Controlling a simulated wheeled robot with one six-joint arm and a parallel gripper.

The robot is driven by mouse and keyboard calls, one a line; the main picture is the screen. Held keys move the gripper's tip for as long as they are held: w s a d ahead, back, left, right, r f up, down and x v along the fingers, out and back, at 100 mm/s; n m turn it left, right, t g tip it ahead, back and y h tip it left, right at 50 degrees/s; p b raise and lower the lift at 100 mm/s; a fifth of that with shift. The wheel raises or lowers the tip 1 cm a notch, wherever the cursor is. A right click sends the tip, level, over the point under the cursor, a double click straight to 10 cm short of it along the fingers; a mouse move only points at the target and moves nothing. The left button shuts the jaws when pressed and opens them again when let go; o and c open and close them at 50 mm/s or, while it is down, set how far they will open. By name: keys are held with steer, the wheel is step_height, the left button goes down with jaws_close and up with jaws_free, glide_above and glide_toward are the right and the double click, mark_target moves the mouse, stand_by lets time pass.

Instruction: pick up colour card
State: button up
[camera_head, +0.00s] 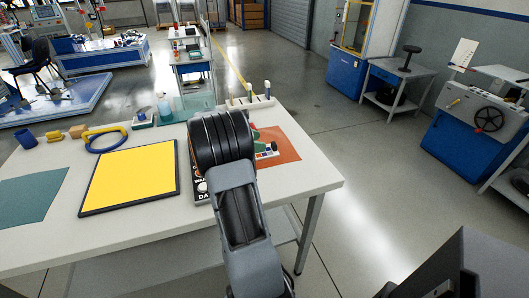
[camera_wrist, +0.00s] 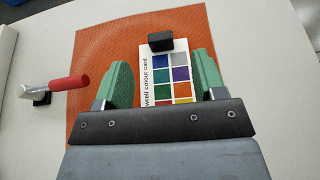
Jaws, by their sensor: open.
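The colour card (camera_wrist: 180,73), white with several coloured squares and printed text, lies on an orange mat (camera_wrist: 110,45). A small black block (camera_wrist: 160,42) sits at its far end. My gripper (camera_wrist: 163,80) is open, with one green finger on each side of the card; I cannot tell whether the fingers touch it. The near end of the card is hidden behind the gripper body. In the head view, part of the card (camera_head: 267,152) and the orange mat (camera_head: 285,145) show to the right of my arm, which hides most of the gripper.
On the white table (camera_head: 320,178) are a black-framed yellow panel (camera_head: 132,175), a green mat (camera_head: 30,195), a blue cup (camera_head: 27,139) and a yellow-and-blue ring (camera_head: 105,139). A rack with upright handles (camera_head: 250,97) stands at the back edge.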

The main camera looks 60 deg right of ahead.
mark_target(272, 144)
steer(key=shift+x, duration=2.8)
steer(key=shift+a+f, duration=0.1)
steer(key=c, duration=1)
steer(key=shift+c, duration=0.2)
